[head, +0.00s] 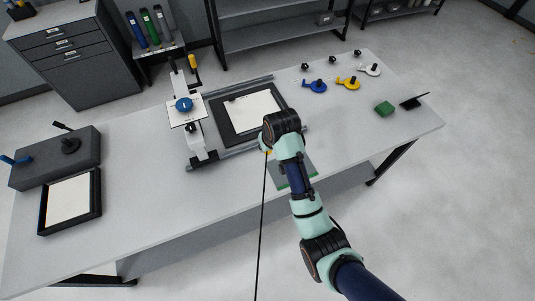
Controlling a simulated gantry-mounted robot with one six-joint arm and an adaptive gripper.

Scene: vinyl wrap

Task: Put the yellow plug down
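My arm reaches over the front middle of the table, and its wrist covers most of my gripper (268,148). The fingers cannot be made out, so I cannot tell whether they are open or shut. A small yellow patch (268,153) shows at the wrist's lower left edge; it may be part of the yellow plug, but most of it is hidden. A yellow piece with a black knob (348,84) lies at the back right of the table, between a blue one (315,87) and a white one (370,70).
A grey panel with a green edge (299,174) lies partly under my arm. A dark frame with a white sheet (252,107) and a press-like stand (185,112) are behind and left.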

